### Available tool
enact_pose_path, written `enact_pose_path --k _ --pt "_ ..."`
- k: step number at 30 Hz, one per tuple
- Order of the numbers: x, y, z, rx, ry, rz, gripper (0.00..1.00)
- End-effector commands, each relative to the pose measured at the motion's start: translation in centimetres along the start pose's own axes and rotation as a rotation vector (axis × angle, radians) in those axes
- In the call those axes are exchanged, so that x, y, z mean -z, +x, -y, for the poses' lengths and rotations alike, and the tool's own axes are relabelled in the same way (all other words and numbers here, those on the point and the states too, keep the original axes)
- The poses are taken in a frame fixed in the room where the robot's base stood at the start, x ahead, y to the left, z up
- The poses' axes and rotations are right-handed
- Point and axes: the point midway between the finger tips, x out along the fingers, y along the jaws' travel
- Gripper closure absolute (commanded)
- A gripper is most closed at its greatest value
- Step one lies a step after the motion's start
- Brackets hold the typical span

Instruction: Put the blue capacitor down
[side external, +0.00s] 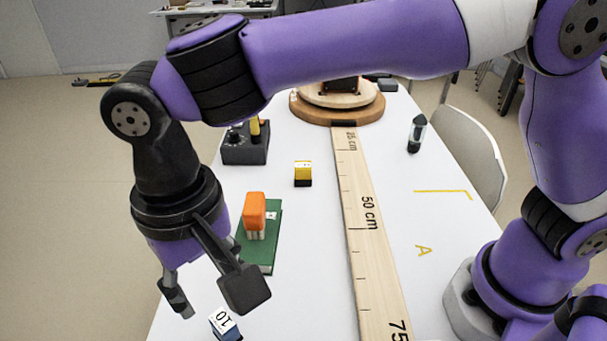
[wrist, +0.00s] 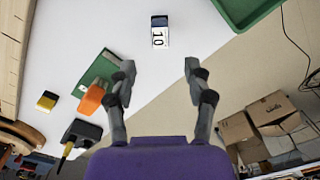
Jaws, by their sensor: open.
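The blue capacitor (side external: 226,327) is a small block with a white face marked "10". It stands on the white table near the bottom of the side view, partly cut off by the frame. It also shows in the wrist view (wrist: 160,32), beyond my fingertips and roughly centred between them. My gripper (side external: 213,294) is open and empty, above the table and just above the capacitor in the side picture. In the wrist view my gripper (wrist: 159,66) has its two fingers wide apart, with nothing between them. I see no contact between fingers and capacitor.
An orange component (side external: 255,213) stands on a green book (side external: 268,255) close to my gripper. Behind are a yellow-and-black block (side external: 303,173) and a dark box (side external: 244,150). A wooden ruler (side external: 368,220) lies along the table. A green tray (wrist: 240,12) shows in the wrist view.

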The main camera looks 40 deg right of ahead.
Motion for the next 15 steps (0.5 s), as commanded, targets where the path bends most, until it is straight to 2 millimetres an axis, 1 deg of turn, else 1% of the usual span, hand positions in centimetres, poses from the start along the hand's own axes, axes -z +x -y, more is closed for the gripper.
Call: enact_pose_path --k 2,5,8,9,10,11,12,15 --pt "0.2 -0.8 -0.5 0.006 0.003 -0.005 0.41" --pt "1.3 -2.4 -3.0 0.031 0.010 -0.032 0.41" --pt "2.4 -4.6 -8.0 0.070 0.017 -0.091 0.41" --pt "2.6 -5.4 -10.4 0.083 0.019 -0.124 0.41" --pt "2.5 -6.0 -12.4 0.091 0.019 -0.151 0.41" --pt "2.4 -6.4 -14.3 0.097 0.020 -0.180 0.41" --pt "1.9 -6.9 -16.7 0.100 0.020 -0.220 0.41" --pt "0.2 -7.2 -21.8 0.090 0.018 -0.317 0.41"
